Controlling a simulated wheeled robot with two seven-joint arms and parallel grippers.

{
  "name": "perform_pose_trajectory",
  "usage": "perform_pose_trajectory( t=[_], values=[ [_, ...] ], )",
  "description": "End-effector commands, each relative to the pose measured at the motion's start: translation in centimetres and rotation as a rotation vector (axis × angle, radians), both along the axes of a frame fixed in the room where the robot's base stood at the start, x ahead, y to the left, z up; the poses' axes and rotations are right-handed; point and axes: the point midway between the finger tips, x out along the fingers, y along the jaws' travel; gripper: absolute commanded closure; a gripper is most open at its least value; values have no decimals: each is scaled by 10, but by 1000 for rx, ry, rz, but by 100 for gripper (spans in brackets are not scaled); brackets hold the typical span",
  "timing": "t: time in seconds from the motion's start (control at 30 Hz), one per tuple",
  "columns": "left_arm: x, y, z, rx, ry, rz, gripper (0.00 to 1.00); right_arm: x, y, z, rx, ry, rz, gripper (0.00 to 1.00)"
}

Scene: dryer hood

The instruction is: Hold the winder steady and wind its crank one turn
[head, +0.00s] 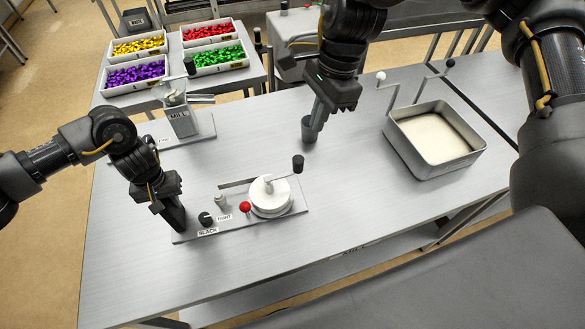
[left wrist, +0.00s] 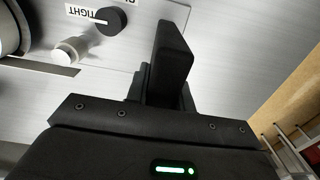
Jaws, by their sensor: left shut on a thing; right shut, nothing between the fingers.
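The winder (head: 187,236) is a flat grey plate on the table with a round white drum (head: 270,197). Its crank arm ends in an upright black knob (head: 298,164) at the drum's right. A red knob (head: 245,207), a pale peg (head: 220,200) and a black SLACK/TIGHT dial (head: 206,218) stand on the plate. In the left wrist view the dial (left wrist: 110,20) seems to point to TIGHT. My left gripper (head: 176,222) is shut on the winder's left end; the gripped part is mostly hidden. My right gripper (head: 318,118) is shut and empty, behind and right of the crank knob, apart from it.
A metal tray (head: 400,151) of pale material is at the right. A mill (head: 182,120) stands behind the winder. Several bins of coloured pieces (head: 137,76) are at the back left. The table front is clear.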

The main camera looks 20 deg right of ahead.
Motion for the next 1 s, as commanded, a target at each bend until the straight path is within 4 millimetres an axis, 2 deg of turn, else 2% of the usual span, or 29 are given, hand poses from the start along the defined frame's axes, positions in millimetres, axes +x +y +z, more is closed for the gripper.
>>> perform_pose_trajectory(
  t=[0.07,0.1,0.27,0.53,0.63,0.77,1.0],
  values=[
    [-2,1,-3,4,5,-2,100,0,0,-1,0,0,0,100],
    [-2,1,-3,4,5,-2,71,0,0,-1,0,0,0,100],
    [-1,1,-2,3,3,-1,51,0,0,-1,0,0,0,100],
    [0,0,0,1,1,-1,51,0,0,0,0,0,0,100],
    [0,0,7,1,-1,-1,51,0,0,0,0,0,0,100],
    [2,0,28,0,-4,-2,51,0,0,0,0,0,0,100],
    [2,1,79,2,-3,-2,51,0,0,0,0,0,0,100]
  ],
)
